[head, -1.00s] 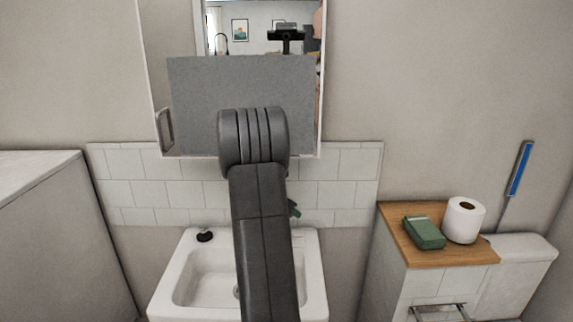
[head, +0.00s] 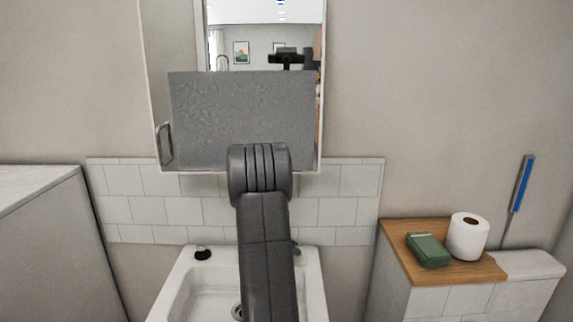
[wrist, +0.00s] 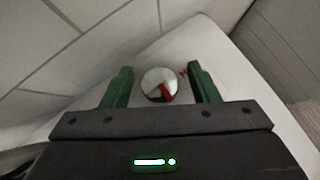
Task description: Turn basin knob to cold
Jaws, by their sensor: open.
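The basin knob (wrist: 159,84) is a round silver knob with a red mark, seen in the wrist view on the white basin's rim. My gripper (wrist: 160,88) is open, with one green finger on each side of the knob. I cannot tell whether either finger touches it. In the head view my arm hides the knob and most of my gripper; only a small green bit of a finger (head: 296,248) shows to the right of the arm. The white basin (head: 183,283) stands below the tiled wall.
A mirror cabinet (head: 180,40) hangs above the basin behind my arm. A black stopper-like item (head: 202,253) sits on the basin's back left. A wooden-topped ledge (head: 400,240) at right holds a green box (head: 428,250) and a toilet roll (head: 468,236). A grey cabinet (head: 50,250) stands at left.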

